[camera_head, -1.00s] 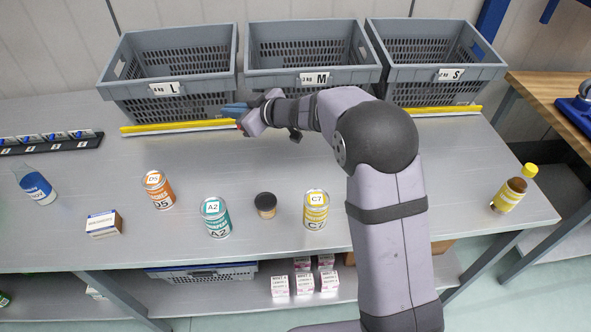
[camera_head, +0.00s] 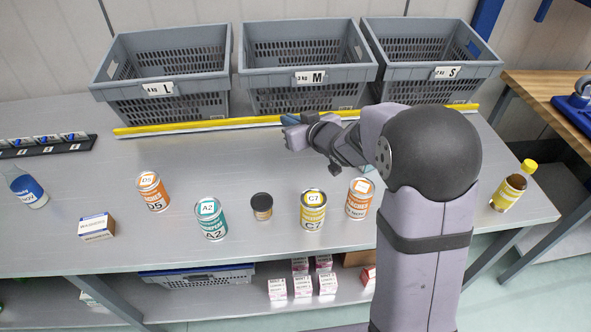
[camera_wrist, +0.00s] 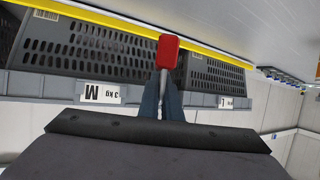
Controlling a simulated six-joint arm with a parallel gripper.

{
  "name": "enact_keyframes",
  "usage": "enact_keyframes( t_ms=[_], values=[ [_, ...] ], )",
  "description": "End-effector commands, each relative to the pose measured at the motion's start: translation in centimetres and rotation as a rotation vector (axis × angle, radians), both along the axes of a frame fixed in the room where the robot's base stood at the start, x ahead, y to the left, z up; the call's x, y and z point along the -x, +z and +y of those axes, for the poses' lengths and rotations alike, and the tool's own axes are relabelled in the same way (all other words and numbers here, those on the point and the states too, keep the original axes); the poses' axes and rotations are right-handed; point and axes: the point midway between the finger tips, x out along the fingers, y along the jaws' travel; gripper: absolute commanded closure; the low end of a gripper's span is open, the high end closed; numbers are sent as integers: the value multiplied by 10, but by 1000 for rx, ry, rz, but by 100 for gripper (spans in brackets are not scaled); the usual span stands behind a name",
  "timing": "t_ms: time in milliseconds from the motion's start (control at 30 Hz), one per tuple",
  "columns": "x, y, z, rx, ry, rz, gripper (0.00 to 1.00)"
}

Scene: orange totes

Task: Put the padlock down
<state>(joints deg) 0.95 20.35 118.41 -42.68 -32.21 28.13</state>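A red padlock (camera_wrist: 168,52) shows in the wrist view, its body beyond the fingertips and its grey shackle running back between them. My gripper (camera_wrist: 163,95) has its two blue fingers closed on the shackle. In the head view my gripper (camera_head: 288,121) is over the back of the grey table (camera_head: 200,160), in front of the M bin (camera_head: 300,88). I cannot make out the padlock in the head view. The wrist view is upside down, with the bins behind the padlock.
The L bin (camera_head: 160,92) and S bin (camera_head: 430,90) flank the M bin behind a yellow strip (camera_head: 180,128). Cans, a dark-lidded jar (camera_head: 262,207) and a small box (camera_head: 97,227) stand along the front. The table between them and the strip is largely clear at left.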

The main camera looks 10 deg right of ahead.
Motion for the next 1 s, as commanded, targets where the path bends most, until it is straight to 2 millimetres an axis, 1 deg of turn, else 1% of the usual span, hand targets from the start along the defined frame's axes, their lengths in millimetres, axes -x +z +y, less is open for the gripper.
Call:
enact_keyframes(
  t_ms=[133,200,267,500,600,700,867,1000],
  values=[
    [0,1,1,-12,3,2,100],
    [0,-3,1,-13,3,4,100],
    [0,-9,1,-12,4,6,100],
    [0,-46,1,-13,4,7,100],
    [0,-56,1,-12,3,6,100],
    [-1,-61,1,-12,5,3,100],
    [-1,-63,1,-12,4,3,100],
    [0,-77,1,-12,4,6,100]
  ],
)
